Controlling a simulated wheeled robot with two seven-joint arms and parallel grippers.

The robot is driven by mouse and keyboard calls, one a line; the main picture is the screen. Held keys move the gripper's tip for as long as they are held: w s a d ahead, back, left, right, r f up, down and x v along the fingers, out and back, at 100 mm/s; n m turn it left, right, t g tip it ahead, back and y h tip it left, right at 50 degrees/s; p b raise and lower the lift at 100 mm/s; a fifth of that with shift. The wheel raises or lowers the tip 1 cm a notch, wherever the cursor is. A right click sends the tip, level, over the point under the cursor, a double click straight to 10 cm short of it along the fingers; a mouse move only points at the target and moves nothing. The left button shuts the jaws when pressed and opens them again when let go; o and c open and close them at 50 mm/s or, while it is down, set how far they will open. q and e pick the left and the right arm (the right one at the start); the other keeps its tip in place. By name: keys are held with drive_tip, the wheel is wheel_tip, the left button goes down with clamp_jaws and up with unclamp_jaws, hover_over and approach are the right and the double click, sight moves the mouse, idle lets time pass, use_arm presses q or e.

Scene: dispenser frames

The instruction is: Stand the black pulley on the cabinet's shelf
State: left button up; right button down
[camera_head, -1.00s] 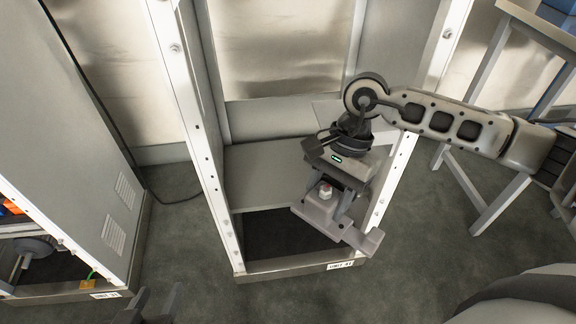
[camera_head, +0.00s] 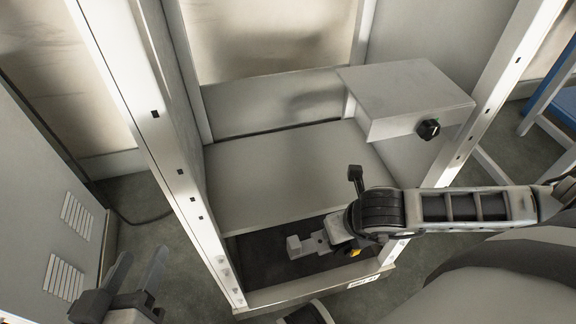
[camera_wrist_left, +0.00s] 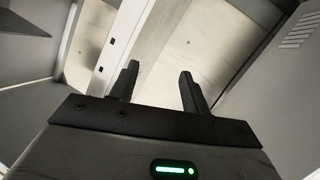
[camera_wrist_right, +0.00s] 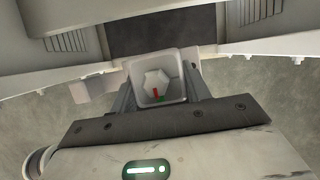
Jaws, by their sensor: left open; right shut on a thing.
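The cabinet's shelf (camera_head: 290,170) is a bare, flat grey panel between two pale posts. I cannot make out a black pulley in any view. My right gripper (camera_wrist_right: 160,88) is shut on a grey square-ended part (camera_wrist_right: 157,62) with a pale hexagonal piece and red and green marks inside. In the head view this part (camera_head: 308,245) is in front of and below the shelf's front edge, over the dark lower opening. My left gripper (camera_head: 138,274) is open and empty, left of the cabinet. Its spread fingers also show in the left wrist view (camera_wrist_left: 160,76).
A grey box (camera_head: 410,88) with a black knob (camera_head: 428,129) juts out at the shelf's right. The cabinet posts (camera_head: 165,150) flank the shelf closely. Another grey cabinet (camera_head: 45,210) with vents stands at left. The shelf top is clear.

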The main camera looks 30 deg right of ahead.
drive_tip(key=shift+w+f+m, duration=0.25)
drive_tip(key=shift+w+m, duration=0.1)
drive_tip(key=shift+m, duration=0.05)
drive_tip(key=w+p, duration=0.1)
drive_tip(key=w+r+p, duration=0.1)
drive_tip(key=p, duration=0.1)
drive_tip(key=shift+d, duration=0.3)
drive_tip(key=w+d+b, duration=0.1)
drive_tip(key=w, duration=0.4)
drive_tip(key=w+d+b, duration=0.1)
drive_tip(key=w, duration=0.4)
drive_tip(key=w+d+f+b, duration=0.1)
drive_tip(key=w, duration=0.4)
drive_tip(key=shift+w+d, duration=0.2)
drive_tip(key=shift+d, duration=0.15)
wheel_tip(320, 180, down, 3)
drive_tip(key=shift+b, duration=0.95)
drive_tip(key=shift+f, duration=0.3)
use_arm(q)
drive_tip(key=shift+w+d+r+n+t+h, duration=0.3)
drive_tip(key=shift+w+d+h, duration=0.1)
drive_tip(key=shift+h, duration=0.1)
use_arm(e)
drive_tip(key=c, duration=0.7)
unclamp_jaws()
drive_tip(key=shift+s, duration=0.1)
